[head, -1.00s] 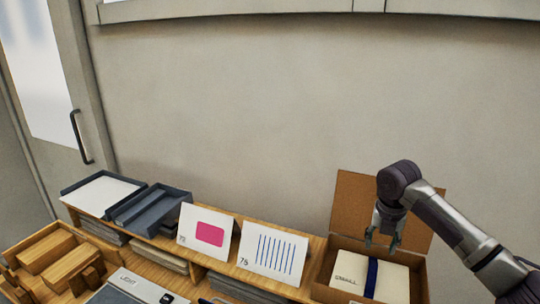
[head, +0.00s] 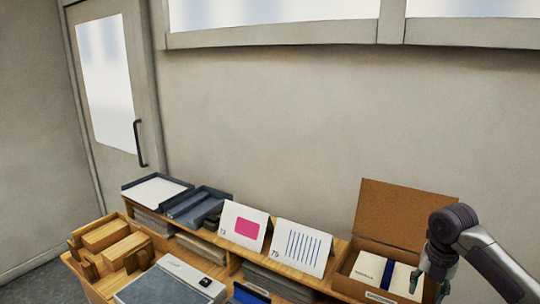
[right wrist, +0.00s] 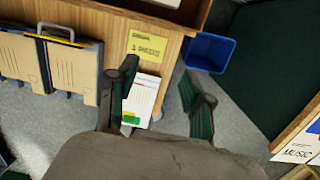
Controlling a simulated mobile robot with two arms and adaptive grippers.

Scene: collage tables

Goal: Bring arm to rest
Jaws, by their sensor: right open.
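My right arm comes in from the right edge of the head view. Its gripper (head: 430,280) hangs at the right side of an open cardboard box (head: 405,213) and hides part of it. The jaws are open, with nothing between them. In the right wrist view the two dark green fingers (right wrist: 160,100) stand apart, above the floor beside a wooden cabinet (right wrist: 115,38). A cream block with a dark blue band (head: 367,268) lies in the box. My left gripper is not in view.
Two cards, one with a pink patch (head: 247,229) and one with blue stripes (head: 302,247), stand on the wooden shelf. Dark trays (head: 197,206) and a wooden organiser (head: 105,235) are further left. A blue bin (right wrist: 209,52) is near the cabinet.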

